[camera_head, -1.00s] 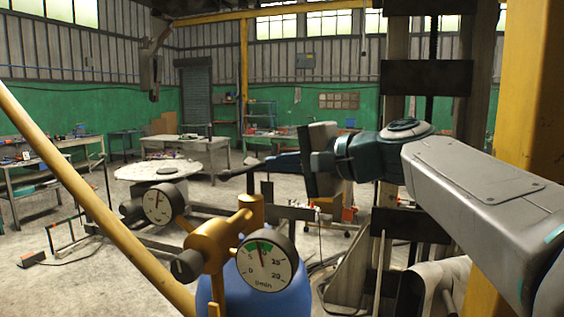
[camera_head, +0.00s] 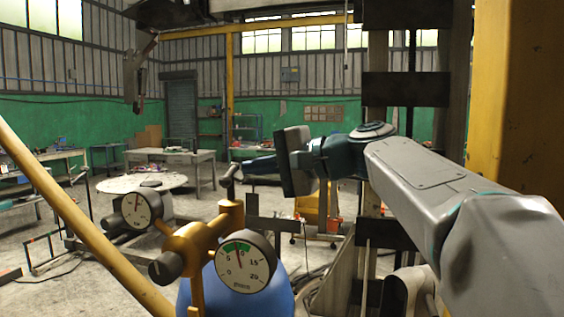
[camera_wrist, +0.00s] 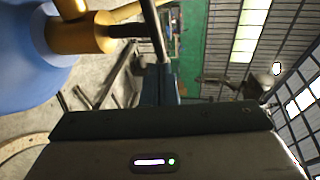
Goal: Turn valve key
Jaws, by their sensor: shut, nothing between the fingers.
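The valve key (camera_head: 230,173) is a dark T-shaped bar on a short stem above the brass valve (camera_head: 230,212) of a blue cylinder (camera_head: 275,297). In the wrist view the key's dark handle (camera_wrist: 152,25) crosses the top, with its stem running left to the brass fitting (camera_wrist: 85,34). My gripper (camera_head: 246,164) is shut and empty, just right of the handle's far end. In the wrist view its blue fingers (camera_wrist: 161,68) reach the near end of the handle. I cannot tell whether they touch it.
Two round gauges, a left one (camera_head: 142,207) and a right one (camera_head: 245,262), stick out from the valve. A yellow diagonal bar (camera_head: 85,222) crosses the left front. A round table (camera_head: 142,183) and a workbench (camera_head: 178,156) stand behind on open floor.

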